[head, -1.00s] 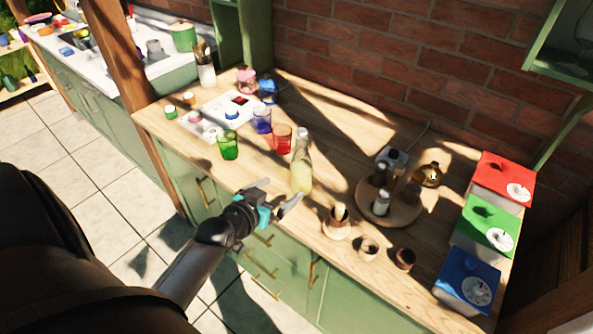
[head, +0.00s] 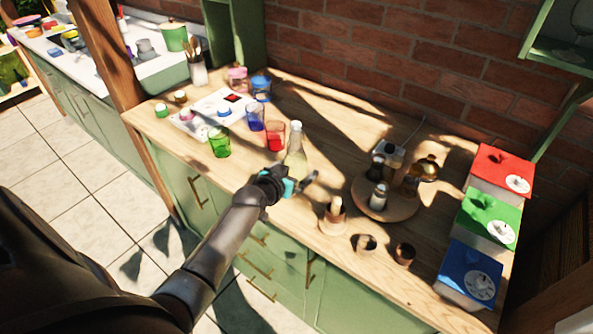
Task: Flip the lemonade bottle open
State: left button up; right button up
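The lemonade bottle (head: 296,153) stands upright on the wooden counter near its front edge. It is clear glass with pale yellow liquid and a white top. My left gripper (head: 305,179) is at the front of the bottle, low down, and overlaps its base in the head view. One finger spreads out to the right of the bottle; the other is mostly hidden. The gripper looks open, and I cannot tell whether it touches the glass. The top of the bottle is free. My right gripper is not in view.
Red (head: 275,136), blue (head: 256,118) and green (head: 219,142) glasses stand left of the bottle. A round wooden tray (head: 371,208) with shakers is to the right. Small wooden cups (head: 333,217) stand near the front edge. Red, green and blue boxes line the right end.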

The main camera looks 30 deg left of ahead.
pick_arm(q)
grip_shut()
dwell(0.9)
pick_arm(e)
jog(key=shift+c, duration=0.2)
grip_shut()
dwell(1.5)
